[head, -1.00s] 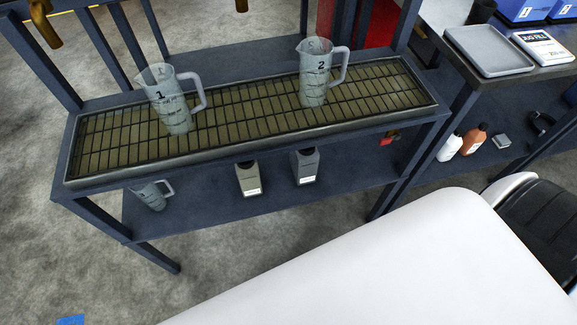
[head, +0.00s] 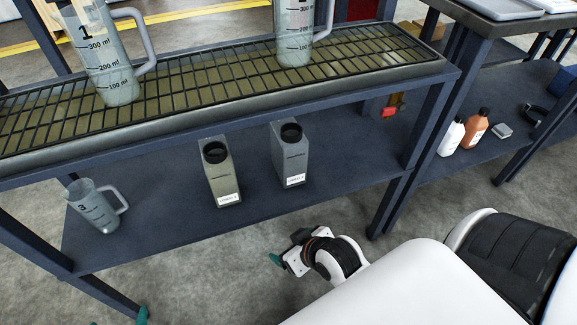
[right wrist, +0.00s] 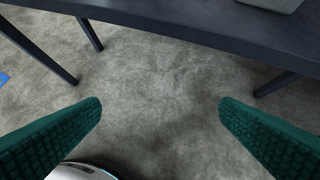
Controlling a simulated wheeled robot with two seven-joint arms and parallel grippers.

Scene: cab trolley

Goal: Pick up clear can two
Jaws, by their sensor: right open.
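Clear measuring jug two (head: 294,40) stands upright on the grated upper shelf; its top is cut off by the head view's upper edge. Its number 2 showed in the earlier head frame. Its handle is on the right. My right gripper (head: 284,252) is low, in front of the lower shelf and well below the jug. In the right wrist view my right gripper (right wrist: 160,108) is open, with only floor between its green fingers. A teal tip at the bottom left of the head view (head: 142,315) looks like part of my left gripper; the rest is hidden.
Jug one (head: 110,65) stands left on the grated shelf (head: 200,85). The lower shelf (head: 340,160) holds jug three (head: 95,208) and two grey bottles (head: 222,172) (head: 290,155). Its front edge crosses the right wrist view (right wrist: 200,25). White and orange bottles (head: 452,138) (head: 474,130) stand right.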

